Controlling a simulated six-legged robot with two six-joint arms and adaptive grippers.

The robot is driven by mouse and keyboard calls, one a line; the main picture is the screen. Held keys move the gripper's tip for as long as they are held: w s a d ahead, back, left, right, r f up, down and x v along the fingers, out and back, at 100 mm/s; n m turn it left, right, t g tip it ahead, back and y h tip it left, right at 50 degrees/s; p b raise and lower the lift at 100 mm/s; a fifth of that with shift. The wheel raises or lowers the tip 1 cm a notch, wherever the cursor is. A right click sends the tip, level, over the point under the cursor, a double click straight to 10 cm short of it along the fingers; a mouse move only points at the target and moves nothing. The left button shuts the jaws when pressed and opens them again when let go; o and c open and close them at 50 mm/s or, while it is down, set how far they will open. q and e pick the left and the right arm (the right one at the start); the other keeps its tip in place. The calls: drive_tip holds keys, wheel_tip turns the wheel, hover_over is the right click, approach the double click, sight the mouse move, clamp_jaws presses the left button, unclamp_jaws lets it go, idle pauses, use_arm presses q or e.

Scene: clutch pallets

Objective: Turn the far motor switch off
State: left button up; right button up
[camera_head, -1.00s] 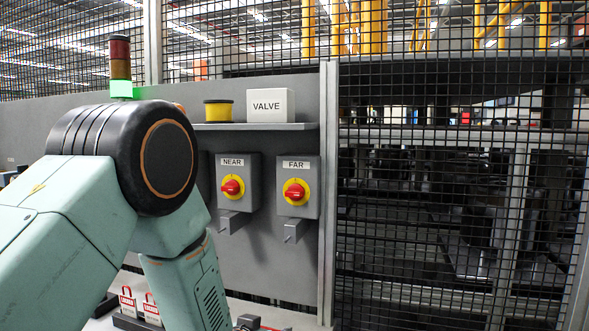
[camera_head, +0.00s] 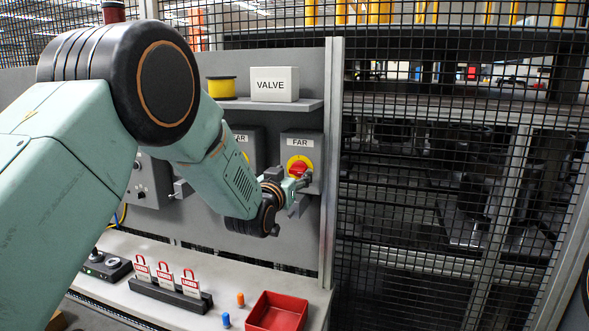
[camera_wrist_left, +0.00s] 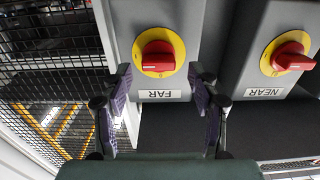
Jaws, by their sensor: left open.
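The far motor switch is a grey box labelled FAR with a red knob (camera_head: 299,168) on a yellow disc; it also shows upside down in the left wrist view (camera_wrist_left: 158,55). My left gripper (camera_head: 302,183) is at the front of this box, just below the knob in the head view. In the wrist view the open fingers (camera_wrist_left: 162,82) stand apart on either side of the FAR label, with the knob just beyond their tips. No contact with the knob is clear. The near switch (camera_wrist_left: 290,54) is beside it, mostly hidden by my arm in the head view. My right gripper is out of view.
A shelf (camera_head: 265,104) with a yellow spool (camera_head: 221,87) and a VALVE box (camera_head: 275,84) is above the switches. A mesh fence (camera_head: 450,200) is to the right. Below, a bench holds red lockout tags (camera_head: 165,276), a red tray (camera_head: 277,312) and small blue and orange pieces.

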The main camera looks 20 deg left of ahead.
sight(298, 171)
use_arm(q)
drive_tip(key=shift+w+d, duration=0.35)
drive_tip(key=shift+w, duration=0.7)
drive_tip(key=shift+a, duration=0.45)
drive_tip(key=shift+w+d, duration=0.1)
drive_tip(key=shift+d, duration=0.3)
drive_tip(key=c, duration=0.4)
drive_tip(key=shift+a, duration=0.3)
drive_tip(key=c, duration=0.5)
drive_tip(key=shift+d, duration=0.15)
drive_tip(key=shift+c, duration=1.3)
